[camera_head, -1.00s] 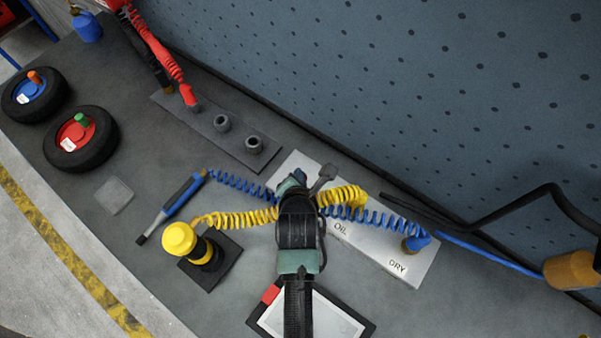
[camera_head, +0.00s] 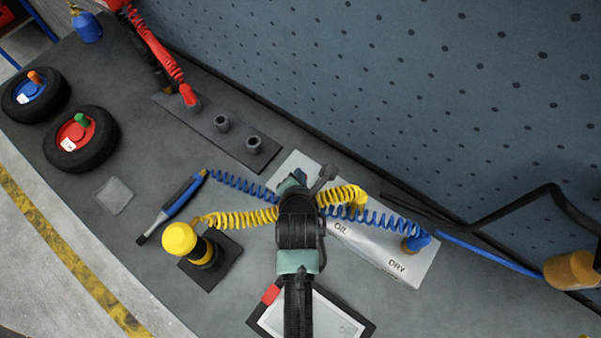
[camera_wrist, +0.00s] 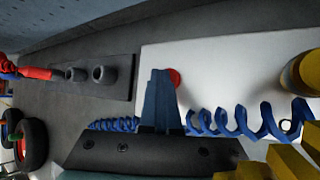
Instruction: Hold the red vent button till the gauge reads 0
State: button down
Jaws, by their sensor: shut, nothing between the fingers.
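The red button (camera_wrist: 174,78) shows in the wrist view on a white plate (camera_wrist: 230,65), partly hidden behind my fingertips. My gripper (camera_wrist: 161,74) is shut and empty, its tips right at the button. I cannot tell whether they press it. In the head view my gripper (camera_head: 296,178) is over the white plate (camera_head: 425,262), marked OIL and DRY, and my arm hides the button. I can make out no gauge face or reading in either view.
A blue coiled hose (camera_head: 375,218) and a yellow one (camera_head: 240,218) cross the plate beside my gripper. A yellow-topped tool (camera_head: 180,239), a blue-grey tool (camera_head: 172,208), a framed panel (camera_head: 335,322) and a grey socket strip (camera_head: 235,150) lie around.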

dwell(0.8)
jog(key=shift+r+p, duration=0.95)
jog(key=shift+p, duration=0.05)
notch_tip(320, 180, up, 5)
jog(key=p, duration=0.4)
jog(key=shift+p, duration=0.4)
